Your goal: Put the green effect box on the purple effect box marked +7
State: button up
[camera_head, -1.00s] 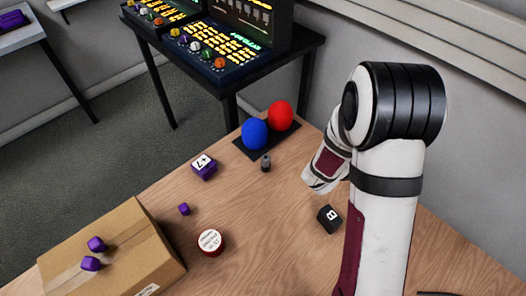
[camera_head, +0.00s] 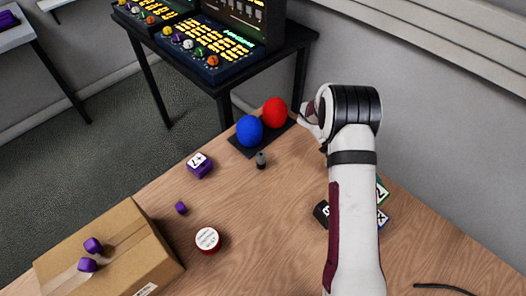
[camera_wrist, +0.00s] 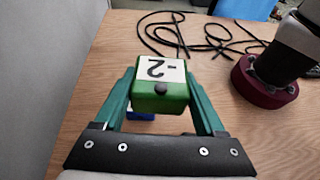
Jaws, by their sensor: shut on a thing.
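The green effect box (camera_wrist: 160,97), with a white top marked -2, is held between the teal fingers of my gripper (camera_wrist: 160,84) in the wrist view.
A blue box (camera_head: 382,220) and a black box (camera_head: 321,212) are near my arm. A red round tin (camera_head: 208,241), small purple cube (camera_head: 181,208), grey knob (camera_head: 261,160), red and blue balls on a dark base (camera_head: 256,138), and cardboard box (camera_head: 120,240) stand leftward. Cable (camera_wrist: 185,35) lies loose.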

jog(key=w+a+f+m+y, duration=0.2)
jog(key=a+m+y, duration=1.45)
jog(key=a, duration=0.25)
jog(key=w+a+r+m+t+y, duration=0.5)
jog(key=w+a+r+m+t, duration=0.45)
jog(key=w+a, duration=0.4)
send_over(198, 162)
jog(key=shift+t, duration=0.45)
notch_tip(198, 162, down, 11)
jog(key=shift+d+f, duration=0.1)
jog(key=shift+f, duration=0.1)
notch_tip(198, 162, down, 4)
